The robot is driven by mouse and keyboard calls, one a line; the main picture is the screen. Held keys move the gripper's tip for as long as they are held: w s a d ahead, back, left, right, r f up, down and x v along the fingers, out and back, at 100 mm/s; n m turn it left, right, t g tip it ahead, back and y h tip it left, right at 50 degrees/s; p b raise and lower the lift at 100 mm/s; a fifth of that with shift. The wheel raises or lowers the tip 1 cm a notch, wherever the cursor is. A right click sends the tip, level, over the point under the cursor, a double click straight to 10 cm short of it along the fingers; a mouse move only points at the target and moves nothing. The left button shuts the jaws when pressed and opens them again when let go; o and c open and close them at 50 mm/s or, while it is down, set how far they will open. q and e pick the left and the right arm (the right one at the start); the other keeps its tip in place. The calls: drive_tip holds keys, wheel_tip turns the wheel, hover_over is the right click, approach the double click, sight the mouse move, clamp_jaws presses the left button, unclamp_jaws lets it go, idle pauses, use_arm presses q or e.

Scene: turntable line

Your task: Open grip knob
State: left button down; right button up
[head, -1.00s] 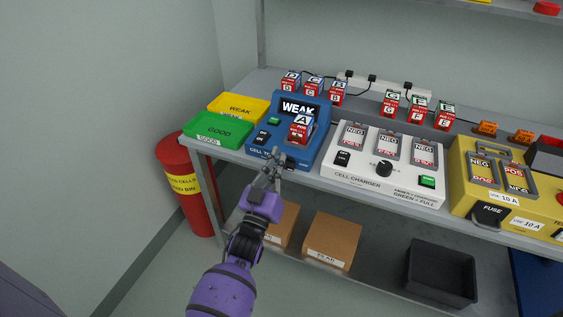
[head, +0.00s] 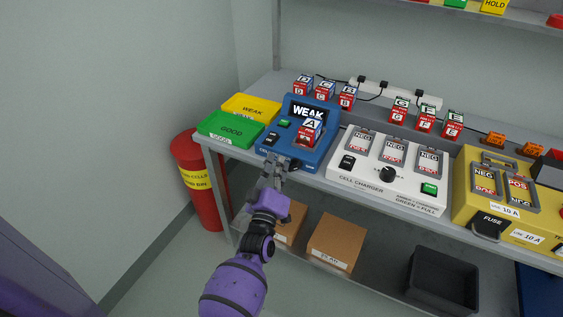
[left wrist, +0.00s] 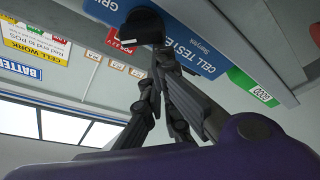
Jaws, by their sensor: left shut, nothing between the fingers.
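The blue cell tester (head: 325,150) stands on the bench, its screen reading WEAK. Cell A (head: 309,132) sits in its slot. In the left wrist view, a black knob (left wrist: 142,27) sticks out from the tester's blue front (left wrist: 205,45), beside lettering that starts "GRI". My left gripper (head: 278,162) is at the tester's lower front edge, shut and empty. Its fingertips show close to the knob in the left wrist view (left wrist: 163,60); I cannot tell whether they touch it. In the head view the gripper largely hides the knob's area. My right gripper is out of view.
Green GOOD (head: 229,130) and yellow WEAK (head: 251,107) trays sit left of the tester. The white cell charger (head: 345,185) is close on its right, then a yellow fuse box (head: 468,212). Several cells stand behind. A red bin (head: 203,200) stands left of the bench.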

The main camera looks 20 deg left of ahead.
use_arm(q)
drive_tip(key=n, duration=0.1)
drive_tip(key=n+g+p, duration=0.1)
drive_tip(key=n, duration=0.1)
drive_tip(key=f+n+y, duration=0.1)
drive_tip(key=n, duration=0.1)
drive_tip(key=shift+a+f+g, duration=0.1)
drive_tip(key=shift+a+g, duration=0.2)
drive_tip(key=f+n, duration=0.1)
drive_tip(key=n+g+p, duration=0.1)
drive_tip(key=n, duration=0.1)
drive_tip(key=shift+f, duration=0.35)
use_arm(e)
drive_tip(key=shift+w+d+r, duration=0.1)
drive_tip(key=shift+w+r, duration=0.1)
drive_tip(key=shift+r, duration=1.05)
use_arm(q)
drive_tip(key=shift+f, duration=0.1)
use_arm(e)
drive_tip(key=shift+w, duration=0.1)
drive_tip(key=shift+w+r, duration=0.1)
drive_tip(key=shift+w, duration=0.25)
use_arm(q)
drive_tip(key=shift+a, duration=0.1)
